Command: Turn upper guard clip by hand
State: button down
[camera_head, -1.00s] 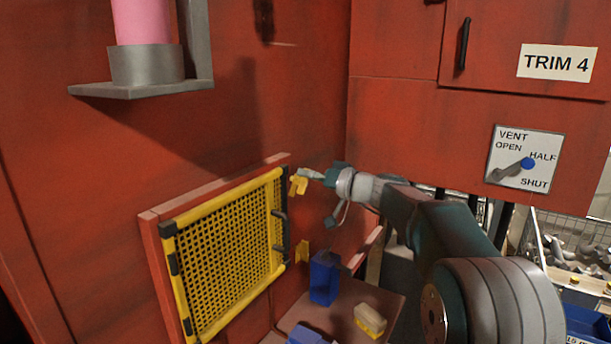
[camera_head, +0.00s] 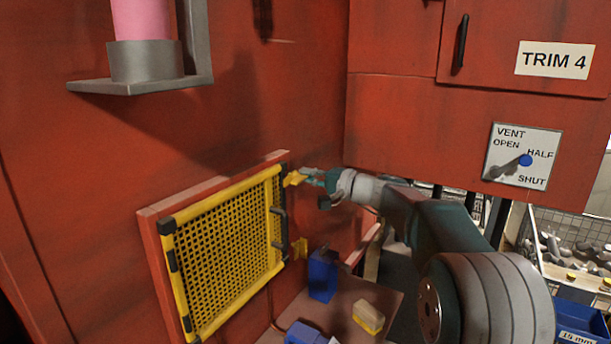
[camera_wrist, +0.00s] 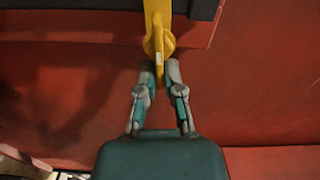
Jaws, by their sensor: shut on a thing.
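The upper guard clip (camera_head: 294,179) is a small yellow piece at the upper right corner of the yellow mesh guard (camera_head: 225,255). My gripper (camera_head: 306,177) reaches it from the right and is shut on it. In the wrist view the clip (camera_wrist: 157,35) runs down from the dark guard edge, and its narrow end sits between the fingertips of my gripper (camera_wrist: 159,75). A second yellow clip (camera_head: 300,248) sits lower on the same side of the guard, free of my gripper.
Below the guard, a brown shelf (camera_head: 345,305) bears a blue box (camera_head: 323,275), a yellow and tan brush-like block (camera_head: 369,317) and another blue item (camera_head: 304,334). A vent dial plate (camera_head: 522,157) is on the red cabinet at right. A pink cylinder (camera_head: 140,20) stands in a bracket at upper left.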

jog(key=shift+w+d+f+m, duration=0.1)
jog(key=shift+d+f+m, duration=0.1)
jog(key=shift+f+m, duration=0.4)
jog(key=shift+m, duration=0.3)
jog(key=c, duration=0.8)
grip_release()
jog(key=shift+d+r, duration=0.1)
jog(key=shift+r, duration=0.15)
jog(key=v, duration=1.2)
